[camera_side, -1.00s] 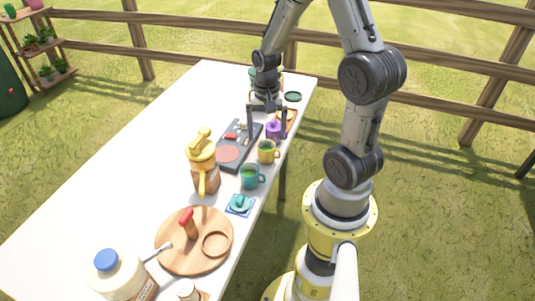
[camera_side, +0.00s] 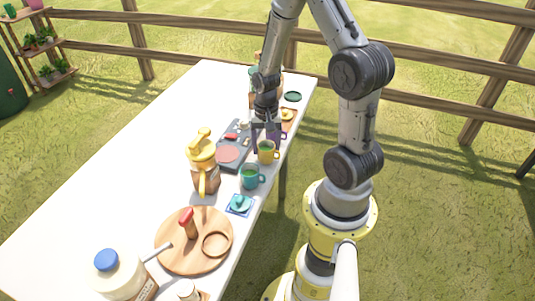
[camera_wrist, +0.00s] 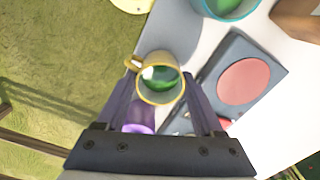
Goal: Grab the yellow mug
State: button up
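The yellow mug (camera_side: 267,152) stands upright near the table's right edge in the side view, with its handle toward that edge. In the wrist view the yellow mug (camera_wrist: 160,79) shows from above with green inside, just beyond and between my fingertips. My gripper (camera_side: 268,139) is open, its fingers pointing down beside the mug on its far side in the side view. It also shows in the wrist view (camera_wrist: 160,90), with one finger on each side. I cannot tell whether a finger touches the mug.
A teal mug (camera_side: 250,177) stands close in front of the yellow mug. A dark hot plate (camera_side: 228,154) with a red disc is to its left. The table's left side is clear.

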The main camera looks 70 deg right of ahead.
grip_shut()
jog(key=shift+r, duration=0.15)
